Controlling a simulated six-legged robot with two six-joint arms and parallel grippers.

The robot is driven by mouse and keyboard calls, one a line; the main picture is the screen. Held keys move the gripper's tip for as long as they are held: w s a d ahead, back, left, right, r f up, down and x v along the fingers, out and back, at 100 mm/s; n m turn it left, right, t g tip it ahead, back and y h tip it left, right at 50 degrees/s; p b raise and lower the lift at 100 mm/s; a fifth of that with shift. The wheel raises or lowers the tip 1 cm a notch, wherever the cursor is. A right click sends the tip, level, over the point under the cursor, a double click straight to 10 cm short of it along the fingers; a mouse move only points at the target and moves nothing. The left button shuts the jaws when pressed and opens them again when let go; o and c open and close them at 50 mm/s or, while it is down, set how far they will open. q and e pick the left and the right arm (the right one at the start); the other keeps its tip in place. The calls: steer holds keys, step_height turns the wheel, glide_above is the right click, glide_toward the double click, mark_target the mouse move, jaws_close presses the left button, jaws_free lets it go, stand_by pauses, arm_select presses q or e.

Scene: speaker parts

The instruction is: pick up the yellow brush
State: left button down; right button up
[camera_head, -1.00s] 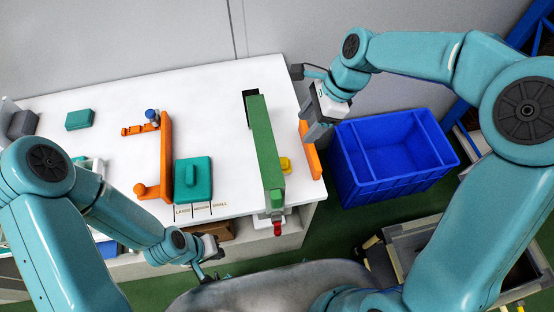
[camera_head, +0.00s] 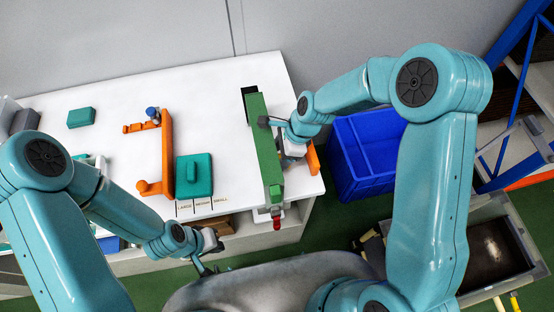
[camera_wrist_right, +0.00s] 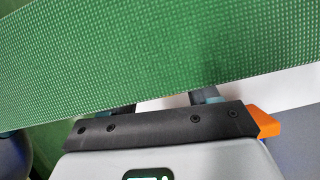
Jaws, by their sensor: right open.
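The yellow brush is not visible now. A small yellow thing showed beside the green bar earlier, where my right gripper now is. My right gripper (camera_head: 280,160) is over the right side of the long green bar (camera_head: 265,150), near the table's right edge. In the right wrist view the green bar (camera_wrist_right: 160,55) fills the upper part and covers the fingertips. The fingers (camera_wrist_right: 165,103) stand apart, with nothing seen between them. My left gripper (camera_head: 204,266) hangs in front of the table's front edge. Its jaws are too small to read.
An orange block (camera_head: 313,158) stands at the white table's (camera_head: 225,90) right edge, and a blue crate (camera_head: 362,185) beyond it. An orange frame (camera_head: 167,150) and a teal lidded block (camera_head: 194,176) lie left of the bar. The back middle is clear.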

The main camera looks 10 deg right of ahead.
jaws_close()
steer(key=shift+w+a+r, duration=0.1)
